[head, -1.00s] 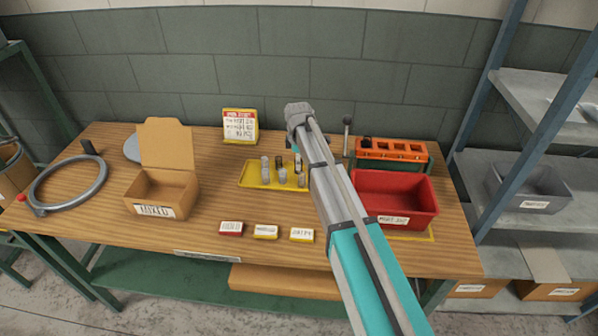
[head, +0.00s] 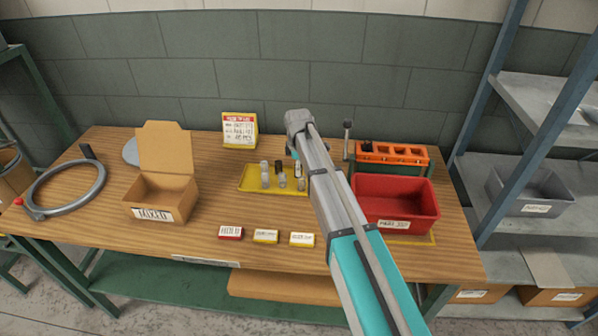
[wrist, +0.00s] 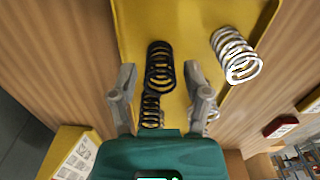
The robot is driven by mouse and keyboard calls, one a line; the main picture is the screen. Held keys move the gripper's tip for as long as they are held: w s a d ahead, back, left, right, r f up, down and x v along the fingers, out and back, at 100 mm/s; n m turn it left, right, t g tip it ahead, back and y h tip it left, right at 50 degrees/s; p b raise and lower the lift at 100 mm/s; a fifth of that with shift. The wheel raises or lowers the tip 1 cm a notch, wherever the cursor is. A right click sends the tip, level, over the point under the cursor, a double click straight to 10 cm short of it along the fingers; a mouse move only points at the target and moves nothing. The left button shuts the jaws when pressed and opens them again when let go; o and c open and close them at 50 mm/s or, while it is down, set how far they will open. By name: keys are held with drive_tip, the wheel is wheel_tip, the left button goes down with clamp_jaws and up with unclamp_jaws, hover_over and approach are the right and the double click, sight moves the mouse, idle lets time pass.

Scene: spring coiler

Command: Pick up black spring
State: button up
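In the wrist view a black spring (wrist: 160,66) stands on the yellow tray (wrist: 136,18), between the tips of my gripper (wrist: 159,72). Both fingers are apart, with visible gaps to the spring on each side. A second dark spring (wrist: 150,112) shows nearer the palm, partly hidden. A silver spring (wrist: 236,56) is right of the right finger, and another pale one is mostly hidden behind that finger. In the head view the tray (head: 252,184) holds several small springs, one dark (head: 278,165); my arm covers the tray's right part and most of the gripper.
A red bin (head: 395,205) and an orange rack (head: 390,152) stand right of my arm. An open cardboard box (head: 160,198) is left of the tray. Several small labelled blocks (head: 266,237) lie in front. A sign (head: 239,130) stands behind.

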clamp_jaws()
drive_tip(key=shift+r, duration=0.1)
wheel_tip(320, 180, up, 3)
drive_tip(key=p, duration=0.3)
drive_tip(key=shift+f, duration=0.2)
drive_tip(key=s+d+r+p, duration=0.3)
drive_tip(key=s+r+p, duration=0.7)
drive_tip(key=s, duration=0.3)
drive_tip(key=shift+s, duration=0.35)
drive_tip(key=shift+r, duration=0.1)
